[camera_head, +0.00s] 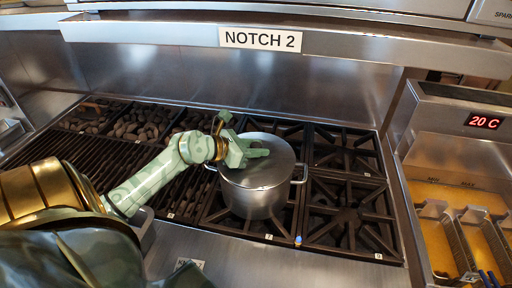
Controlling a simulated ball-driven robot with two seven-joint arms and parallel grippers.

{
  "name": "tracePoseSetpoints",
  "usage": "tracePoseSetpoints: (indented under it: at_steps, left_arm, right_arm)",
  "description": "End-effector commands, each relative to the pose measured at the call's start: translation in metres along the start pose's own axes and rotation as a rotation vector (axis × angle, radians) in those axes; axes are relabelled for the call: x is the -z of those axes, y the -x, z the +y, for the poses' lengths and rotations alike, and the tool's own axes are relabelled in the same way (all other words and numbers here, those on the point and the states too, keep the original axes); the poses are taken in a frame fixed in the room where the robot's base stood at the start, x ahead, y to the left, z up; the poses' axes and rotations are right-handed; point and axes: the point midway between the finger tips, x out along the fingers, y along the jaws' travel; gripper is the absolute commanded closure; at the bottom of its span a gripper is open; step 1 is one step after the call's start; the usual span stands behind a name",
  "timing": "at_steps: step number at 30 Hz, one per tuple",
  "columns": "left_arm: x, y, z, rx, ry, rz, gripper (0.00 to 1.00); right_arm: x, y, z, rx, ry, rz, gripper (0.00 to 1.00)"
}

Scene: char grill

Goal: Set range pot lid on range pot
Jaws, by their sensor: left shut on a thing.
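The range pot (256,203) is a steel pot with a loop handle on each side. It stands upright on a burner grate right of the grill bars. The range pot lid (275,172), a flat grey disc, lies over the pot's mouth and looks level with its rim. I cannot tell whether it touches all the way round. My left gripper (256,153) reaches in from the left above the lid's far left part and is shut on the lid; its fingers hide the grip point. My right gripper is not in view.
Black burner grates (345,215) lie right of and behind the pot. Grill bars (100,160) lie left. A fryer (430,190) with baskets and orange oil stands at right. A steel shelf with a NOTCH 2 sign (260,39) runs across the back.

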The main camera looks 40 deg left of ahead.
Motion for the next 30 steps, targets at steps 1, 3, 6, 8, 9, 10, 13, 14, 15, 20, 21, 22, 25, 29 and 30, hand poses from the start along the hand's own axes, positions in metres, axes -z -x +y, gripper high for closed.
tracePoseSetpoints:
  at_steps: [1, 3, 6, 8, 9, 10, 13, 14, 15, 20, 21, 22, 25, 29, 30]
  left_arm:
    - [0.002, -0.001, 0.000, 0.000, 0.000, 0.000, 1.00]
    - [0.004, -0.002, 0.000, 0.000, -0.001, 0.000, 1.00]
    - [0.004, -0.001, 0.000, 0.000, 0.000, 0.001, 0.49]
    - [0.003, -0.001, 0.000, 0.000, 0.000, 0.001, 0.49]
    - [0.003, -0.001, 0.000, 0.000, 0.000, 0.001, 0.49]
    - [0.003, -0.001, 0.000, 0.000, 0.000, 0.001, 0.49]
    - [0.003, -0.001, 0.000, 0.000, 0.000, 0.001, 0.49]
    - [0.003, -0.001, 0.000, 0.000, 0.000, 0.001, 0.49]
    - [0.000, 0.000, 0.000, 0.000, 0.000, 0.000, 0.49]
    - [0.000, 0.019, 0.000, 0.000, -0.001, 0.005, 0.49]
    - [0.000, 0.028, -0.001, 0.001, -0.002, 0.006, 0.49]
    - [0.000, 0.035, 0.000, -0.001, -0.001, 0.006, 0.49]
    - [0.001, 0.059, -0.001, 0.000, 0.000, 0.006, 0.49]
    - [0.000, 0.088, -0.001, 0.000, 0.002, 0.005, 0.49]
    - [0.000, 0.095, 0.000, 0.000, 0.000, 0.005, 0.49]
  right_arm:
    - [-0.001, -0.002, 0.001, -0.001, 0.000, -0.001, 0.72]
    - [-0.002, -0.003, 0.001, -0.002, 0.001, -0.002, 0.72]
    - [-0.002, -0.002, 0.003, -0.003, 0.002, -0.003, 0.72]
    - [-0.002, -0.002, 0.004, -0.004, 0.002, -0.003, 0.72]
    - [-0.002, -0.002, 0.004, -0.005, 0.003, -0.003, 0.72]
    - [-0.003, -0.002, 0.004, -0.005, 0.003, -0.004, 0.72]
    - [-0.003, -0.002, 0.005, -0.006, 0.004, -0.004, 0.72]
    - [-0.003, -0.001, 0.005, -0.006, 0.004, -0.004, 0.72]
    - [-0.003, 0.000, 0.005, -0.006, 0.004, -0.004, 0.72]
    - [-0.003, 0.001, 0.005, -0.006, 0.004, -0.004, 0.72]
    - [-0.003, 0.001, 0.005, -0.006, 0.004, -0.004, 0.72]
    - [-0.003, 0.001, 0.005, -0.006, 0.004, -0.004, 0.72]
    - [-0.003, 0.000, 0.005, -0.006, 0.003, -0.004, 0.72]
    - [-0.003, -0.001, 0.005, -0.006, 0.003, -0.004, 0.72]
    - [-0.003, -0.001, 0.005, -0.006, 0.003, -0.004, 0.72]
